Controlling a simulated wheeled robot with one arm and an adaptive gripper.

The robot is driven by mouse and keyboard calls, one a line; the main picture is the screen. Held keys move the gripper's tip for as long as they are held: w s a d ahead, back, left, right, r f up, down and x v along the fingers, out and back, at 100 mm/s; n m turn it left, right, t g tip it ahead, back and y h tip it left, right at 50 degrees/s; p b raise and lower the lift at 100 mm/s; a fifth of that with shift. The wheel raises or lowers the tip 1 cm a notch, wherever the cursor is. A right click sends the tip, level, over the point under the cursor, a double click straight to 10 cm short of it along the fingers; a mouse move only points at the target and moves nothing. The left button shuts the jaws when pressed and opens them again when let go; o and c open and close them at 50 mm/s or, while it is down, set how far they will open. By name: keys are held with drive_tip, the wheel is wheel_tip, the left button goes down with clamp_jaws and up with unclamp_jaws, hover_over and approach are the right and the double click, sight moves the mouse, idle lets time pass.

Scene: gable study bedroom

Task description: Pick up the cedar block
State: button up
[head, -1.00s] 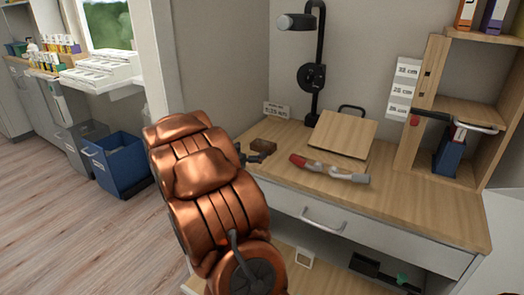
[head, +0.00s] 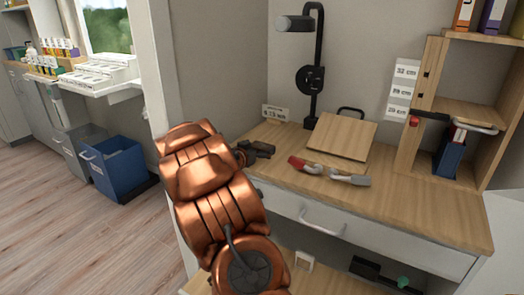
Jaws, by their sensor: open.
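My gripper (head: 260,150) is a dark shape low over the left end of the wooden desk top (head: 420,209), reaching out from behind my copper-coloured arm. Its jaws are open. The small brown block, seen earlier at this spot on the desk, is now covered or nearly covered by the gripper. I cannot tell whether it lies between the fingers or whether they touch it.
A red-and-grey tool (head: 330,171) lies right of the gripper. Behind it is a sloped wooden board (head: 342,137). A black lamp stand (head: 317,85) and small display sign (head: 275,113) stand at the back. A wooden shelf (head: 408,150) bounds the right.

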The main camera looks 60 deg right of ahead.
drive_tip(key=c, duration=0.9)
drive_tip(key=shift+r, duration=0.1)
